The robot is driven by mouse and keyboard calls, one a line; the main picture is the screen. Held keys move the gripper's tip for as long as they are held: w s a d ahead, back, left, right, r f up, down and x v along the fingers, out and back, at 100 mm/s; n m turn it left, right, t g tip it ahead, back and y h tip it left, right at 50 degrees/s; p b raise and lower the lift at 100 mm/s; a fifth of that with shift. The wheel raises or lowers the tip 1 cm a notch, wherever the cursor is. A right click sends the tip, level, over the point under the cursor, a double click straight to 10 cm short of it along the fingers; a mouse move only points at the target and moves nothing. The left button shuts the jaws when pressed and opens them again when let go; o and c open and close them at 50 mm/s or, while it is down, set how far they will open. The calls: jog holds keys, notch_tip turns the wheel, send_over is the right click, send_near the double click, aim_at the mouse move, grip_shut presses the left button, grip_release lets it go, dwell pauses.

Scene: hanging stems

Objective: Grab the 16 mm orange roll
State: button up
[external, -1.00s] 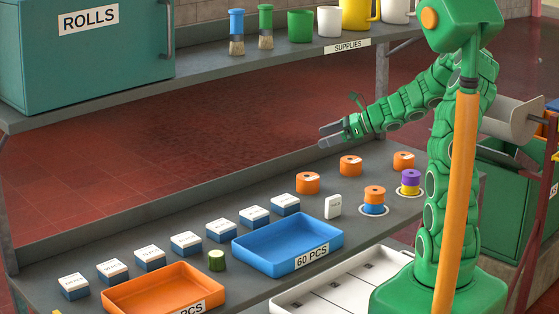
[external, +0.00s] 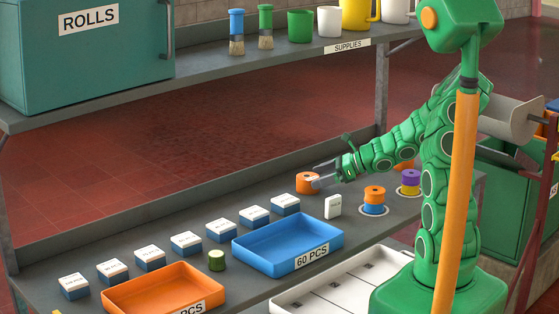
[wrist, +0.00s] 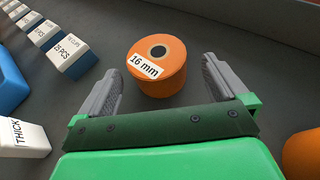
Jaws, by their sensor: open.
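The orange roll labelled "16 mm" (wrist: 158,78) stands upright on the grey bench in the wrist view, just beyond and between my open fingertips. In the external view this orange roll (external: 306,184) is at the back of the bench, with my gripper (external: 322,174) right at its right side. My gripper (wrist: 160,85) is open and empty, its two grey fingers spread on either side of the roll's near part. Whether a finger touches the roll is hard to tell.
Another orange roll (wrist: 303,152) is close at the right. A white "THICK" block (wrist: 24,138) stands at the left. Labelled boxes (wrist: 75,57) line the bench. A blue tray (external: 288,246) and stacked orange and blue rolls (external: 374,194) are nearer the front.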

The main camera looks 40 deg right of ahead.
aim_at(315, 177)
jog(key=shift+a+r+x, duration=0.1)
jog(key=shift+x, duration=0.9)
jog(key=shift+a+r+x, duration=0.1)
jog(key=shift+a+x, duration=0.05)
jog(key=shift+x, duration=1.7)
jog(key=shift+f, duration=0.1)
jog(key=c, duration=1)
jog(key=shift+c, duration=0.2)
